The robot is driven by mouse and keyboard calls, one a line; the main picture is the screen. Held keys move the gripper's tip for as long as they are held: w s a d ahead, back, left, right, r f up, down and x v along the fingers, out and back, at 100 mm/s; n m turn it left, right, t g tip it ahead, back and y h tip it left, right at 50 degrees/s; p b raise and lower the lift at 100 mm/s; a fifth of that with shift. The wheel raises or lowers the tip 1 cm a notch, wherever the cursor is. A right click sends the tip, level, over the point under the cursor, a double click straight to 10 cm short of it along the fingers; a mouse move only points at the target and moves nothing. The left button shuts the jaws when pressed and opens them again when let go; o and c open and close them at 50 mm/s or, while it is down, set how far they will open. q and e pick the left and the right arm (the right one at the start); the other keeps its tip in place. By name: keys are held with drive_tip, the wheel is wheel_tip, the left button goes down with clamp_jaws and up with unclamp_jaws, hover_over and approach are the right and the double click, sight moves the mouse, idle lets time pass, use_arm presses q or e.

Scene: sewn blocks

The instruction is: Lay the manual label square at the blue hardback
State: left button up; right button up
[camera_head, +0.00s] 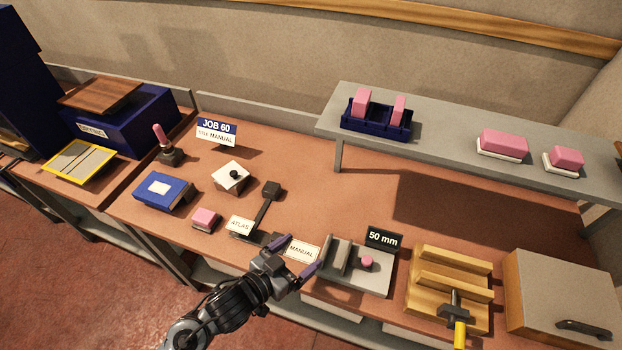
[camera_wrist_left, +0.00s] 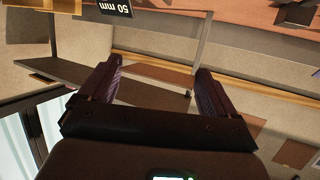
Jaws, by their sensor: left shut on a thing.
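The white manual label (camera_head: 301,253), printed MANUAL, is between the fingers of my left gripper (camera_head: 296,257), which is shut on it above the front of the bench. In the left wrist view my left gripper (camera_wrist_left: 155,78) shows both fingers apart; the label is hard to make out there. The blue hardback (camera_head: 176,198) lies flat on the bench at the left, with a pale blank patch on its cover. It is well to the left of my gripper. My right gripper is not in view.
An ATLAS label (camera_head: 240,226) and a pink-topped block (camera_head: 205,219) lie between gripper and book. A small press-like tool (camera_head: 271,190), a black-knobbed white block (camera_head: 231,177) and the JOB 60 sign (camera_head: 216,131) stand behind. A grey fixture (camera_head: 352,280) is right of the gripper.

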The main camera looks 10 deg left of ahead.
use_arm(q)
drive_tip(key=shift+s+d+f, duration=0.1)
drive_tip(key=shift+s+d, duration=0.3)
drive_tip(key=shift+s, duration=0.3)
drive_tip(key=a+r+n+t+y, duration=0.2)
drive_tip(key=a+r+n+y, duration=0.2)
drive_tip(key=a+n+y, duration=0.65)
wheel_tip(320, 180, up, 17)
drive_tip(key=s+a+m+h+p, duration=0.1)
drive_tip(key=m+p, duration=0.3)
drive_tip(key=p, duration=2.2)
drive_tip(key=shift+s+a+f+h, duration=0.25)
drive_tip(key=shift+a+h, duration=0.25)
drive_tip(key=shift+h, duration=0.35)
drive_tip(key=shift+r, duration=0.1)
